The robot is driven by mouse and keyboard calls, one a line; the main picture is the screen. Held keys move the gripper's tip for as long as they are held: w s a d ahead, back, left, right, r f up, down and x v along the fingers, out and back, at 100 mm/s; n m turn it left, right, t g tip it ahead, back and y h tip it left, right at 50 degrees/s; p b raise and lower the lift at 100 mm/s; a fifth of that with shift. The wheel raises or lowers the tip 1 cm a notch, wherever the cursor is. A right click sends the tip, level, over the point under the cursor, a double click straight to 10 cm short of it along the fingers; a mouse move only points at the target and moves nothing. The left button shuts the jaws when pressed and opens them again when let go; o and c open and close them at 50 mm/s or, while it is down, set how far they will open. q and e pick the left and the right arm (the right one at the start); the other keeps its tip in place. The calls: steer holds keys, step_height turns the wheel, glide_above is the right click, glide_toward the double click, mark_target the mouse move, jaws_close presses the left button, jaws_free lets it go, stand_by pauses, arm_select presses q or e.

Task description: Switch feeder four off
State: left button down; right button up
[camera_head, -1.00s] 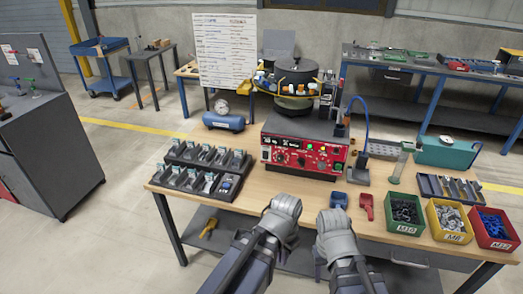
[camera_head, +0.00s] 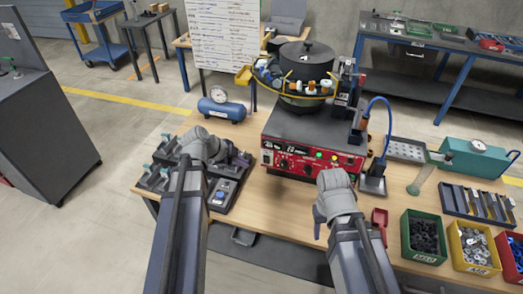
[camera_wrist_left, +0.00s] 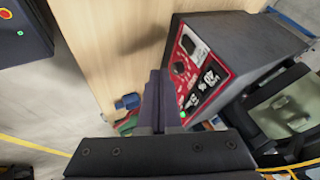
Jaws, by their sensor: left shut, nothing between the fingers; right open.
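The bowl feeder (camera_head: 306,68) stands on a grey box with a red control panel (camera_head: 308,160), which carries knobs, a display and lit lamps. Its labels are too small to read. The panel (camera_wrist_left: 196,75) also shows in the left wrist view. Two rows of black units with pale levers (camera_head: 153,179) lie to its left. My left gripper (camera_head: 203,147) is over these rows, left of the panel; its shut, empty fingers (camera_wrist_left: 158,85) show against the panel in the wrist view. My right gripper (camera_head: 336,195) is open in front of the box's right side, its fingertips largely hidden.
Green (camera_head: 424,257), yellow (camera_head: 466,267) and red bins of parts line the front right. A red scoop (camera_head: 380,219) lies beside them. A blue air tank (camera_head: 222,107) sits behind the rows. A blue hose (camera_head: 387,112) rises right of the box.

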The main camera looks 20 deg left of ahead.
arm_select(q)
steer(key=shift+w+a+r, duration=0.2)
steer(key=shift+w+a, duration=0.15)
steer(key=b, duration=0.7)
glide_toward(266, 160)
steer(key=s+x, duration=0.1)
steer(key=x, duration=0.5)
steer(key=shift+d+f, duration=0.15)
steer(key=shift+f, duration=0.15)
